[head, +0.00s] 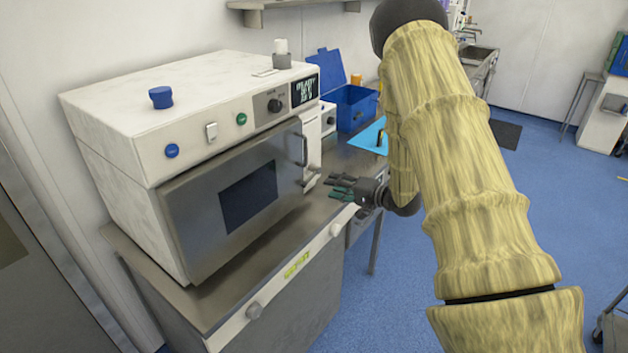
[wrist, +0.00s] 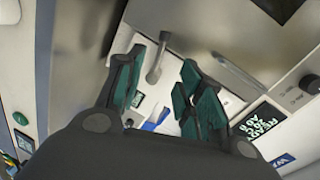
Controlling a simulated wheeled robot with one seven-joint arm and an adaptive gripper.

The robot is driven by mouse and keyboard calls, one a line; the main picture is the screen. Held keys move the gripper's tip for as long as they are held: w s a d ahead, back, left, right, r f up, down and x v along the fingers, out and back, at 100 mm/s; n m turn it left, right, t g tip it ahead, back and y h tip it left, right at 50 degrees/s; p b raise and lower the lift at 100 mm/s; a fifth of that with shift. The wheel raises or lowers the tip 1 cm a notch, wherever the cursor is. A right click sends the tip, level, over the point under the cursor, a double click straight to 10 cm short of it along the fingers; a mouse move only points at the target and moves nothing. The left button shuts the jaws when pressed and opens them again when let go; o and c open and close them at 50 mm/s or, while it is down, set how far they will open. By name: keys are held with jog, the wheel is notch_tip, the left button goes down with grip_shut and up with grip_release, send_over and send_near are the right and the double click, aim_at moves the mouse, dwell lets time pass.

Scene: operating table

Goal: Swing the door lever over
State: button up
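The machine's grey metal door (head: 185,215) is closed, with a dark window in it. A small grey door lever (head: 312,181) sits at the door's lower right edge. In the wrist view the lever (wrist: 157,60) shows between my fingers, angled from a round pivot down to the left. My gripper (head: 338,187) is open and empty, just right of the lever in the head view, its green-padded fingers pointing toward it. In the wrist view my gripper (wrist: 160,68) has its fingers on both sides of the lever; contact is not visible.
A bar handle (head: 304,150) stands out from the door's right edge, above the lever. The white machine (head: 110,110) stands on a steel counter (head: 225,295). A blue bin (head: 355,108) and a blue mat (head: 368,138) lie behind my gripper. Blue floor is open at right.

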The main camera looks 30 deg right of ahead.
jog(key=p+x, duration=0.2)
jog(key=x, duration=0.7)
jog(key=shift+p, duration=0.4)
grip_shut()
